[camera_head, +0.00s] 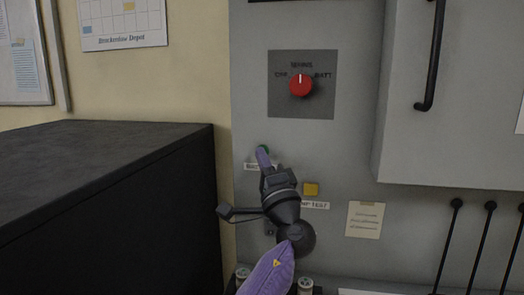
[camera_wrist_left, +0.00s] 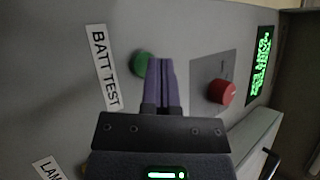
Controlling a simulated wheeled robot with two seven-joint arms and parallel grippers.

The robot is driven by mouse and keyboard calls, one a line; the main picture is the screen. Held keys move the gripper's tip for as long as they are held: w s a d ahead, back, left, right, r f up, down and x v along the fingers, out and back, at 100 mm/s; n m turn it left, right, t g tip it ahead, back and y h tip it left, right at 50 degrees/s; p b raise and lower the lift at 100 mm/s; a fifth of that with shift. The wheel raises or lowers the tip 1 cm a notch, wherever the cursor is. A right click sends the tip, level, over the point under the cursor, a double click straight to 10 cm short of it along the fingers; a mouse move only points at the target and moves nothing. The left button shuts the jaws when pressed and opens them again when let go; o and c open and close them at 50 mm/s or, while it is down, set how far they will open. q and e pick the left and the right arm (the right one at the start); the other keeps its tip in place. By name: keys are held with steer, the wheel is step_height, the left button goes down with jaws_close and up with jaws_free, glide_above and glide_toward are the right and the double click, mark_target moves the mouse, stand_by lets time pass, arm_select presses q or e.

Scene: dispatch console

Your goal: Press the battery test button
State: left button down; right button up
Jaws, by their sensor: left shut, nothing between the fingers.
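The green button (camera_wrist_left: 141,64) sits beside a white label reading "BATT TEST" (camera_wrist_left: 106,68) on the grey panel. In the head view only a bit of the button (camera_head: 265,148) shows, the rest hidden behind my left gripper. My left gripper (camera_head: 262,153) has its purple fingers shut with nothing between them. In the left wrist view its fingertips (camera_wrist_left: 161,62) overlap the right edge of the button. I cannot tell whether they touch it. My right gripper is not in view.
A red rotary knob (camera_head: 301,85) on a darker plate is above the button. A yellow button (camera_head: 311,189) with a partly hidden label is below right. A grey box with a black handle (camera_head: 431,55) juts out at right. A black cabinet (camera_head: 100,190) stands at left.

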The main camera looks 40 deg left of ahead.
arm_select(q)
steer(key=shift+s+d, duration=0.15)
steer(key=shift+s, duration=0.15)
steer(key=shift+s+d+p, duration=0.35)
steer(key=shift+s+d, duration=0.05)
steer(key=shift+s, duration=0.35)
steer(key=shift+s+d+p, duration=0.3)
steer(key=shift+s+d, duration=0.1)
steer(key=shift+s, duration=0.3)
steer(key=shift+s+d+p, duration=0.35)
steer(key=shift+s+d, duration=0.05)
steer(key=shift+s, duration=0.35)
stand_by(4.6)
